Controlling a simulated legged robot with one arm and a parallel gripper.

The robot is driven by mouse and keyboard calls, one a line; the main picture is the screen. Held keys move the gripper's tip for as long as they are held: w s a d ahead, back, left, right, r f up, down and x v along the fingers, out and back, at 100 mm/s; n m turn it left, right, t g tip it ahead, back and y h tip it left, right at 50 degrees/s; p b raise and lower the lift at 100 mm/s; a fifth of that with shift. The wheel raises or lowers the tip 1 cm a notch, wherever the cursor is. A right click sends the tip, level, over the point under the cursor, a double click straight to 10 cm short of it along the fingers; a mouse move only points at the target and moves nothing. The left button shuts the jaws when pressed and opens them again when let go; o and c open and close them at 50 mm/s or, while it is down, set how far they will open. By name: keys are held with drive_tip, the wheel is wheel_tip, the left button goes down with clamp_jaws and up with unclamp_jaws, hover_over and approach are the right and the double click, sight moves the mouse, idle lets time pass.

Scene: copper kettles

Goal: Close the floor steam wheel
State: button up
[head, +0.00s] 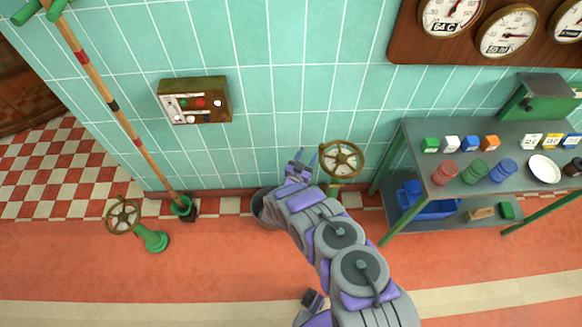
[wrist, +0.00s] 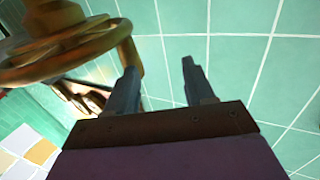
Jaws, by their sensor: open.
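A brass spoked handwheel (head: 342,159) stands low by the tiled wall, right of my gripper (head: 305,161), on an upright stem. My gripper is open and empty, its fingers beside the wheel's left side. In the wrist view a brass wheel (wrist: 65,48) fills the upper left. A brass piece of it is close to the left finger of my gripper (wrist: 159,68); whether they touch cannot be told. A second brass handwheel (head: 122,215) sits at the left on a green floor pedestal (head: 153,239), far from my gripper.
A green-grey workbench (head: 408,150) with cups and blocks stands close at the right. A control box (head: 194,101) hangs on the wall.

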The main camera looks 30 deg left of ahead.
drive_tip(key=s+a+p, duration=0.2)
drive_tip(key=s, duration=0.6)
idle(0.7)
idle(0.3)
drive_tip(key=s+d, duration=0.2)
drive_tip(key=s, duration=1.5)
drive_tip(key=shift+d, duration=0.15)
drive_tip(key=shift+c, duration=0.5)
